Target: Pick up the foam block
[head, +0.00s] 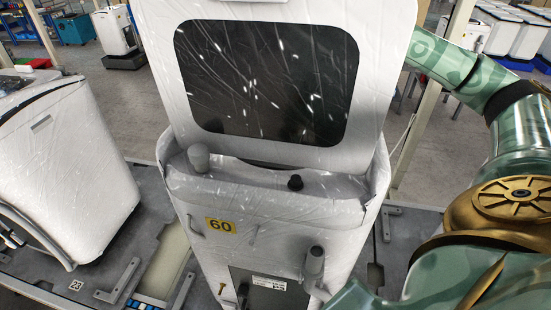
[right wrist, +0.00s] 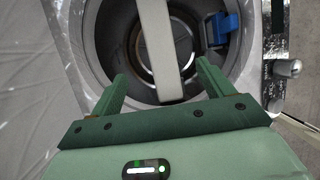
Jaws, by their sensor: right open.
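In the right wrist view, a long pale bar (right wrist: 159,40), which looks like the foam block, runs from the top edge down across a round dark opening. My right gripper (right wrist: 161,70) is open, with one finger on each side of the bar's lower end. Gaps show between the bar and both fingers, so it is not gripped. I cannot tell how deep the bar lies relative to the fingertips. In the head view my right arm is at the right, and its fingers are not visible there. My left gripper is in neither view.
A white machine (head: 265,215) with a raised windowed lid (head: 270,85) and a yellow "60" label stands directly ahead. Another white machine (head: 70,165) stands at the left. A blue part (right wrist: 220,28) sits at the opening's right rim, with a metal knob (right wrist: 288,68) beyond it.

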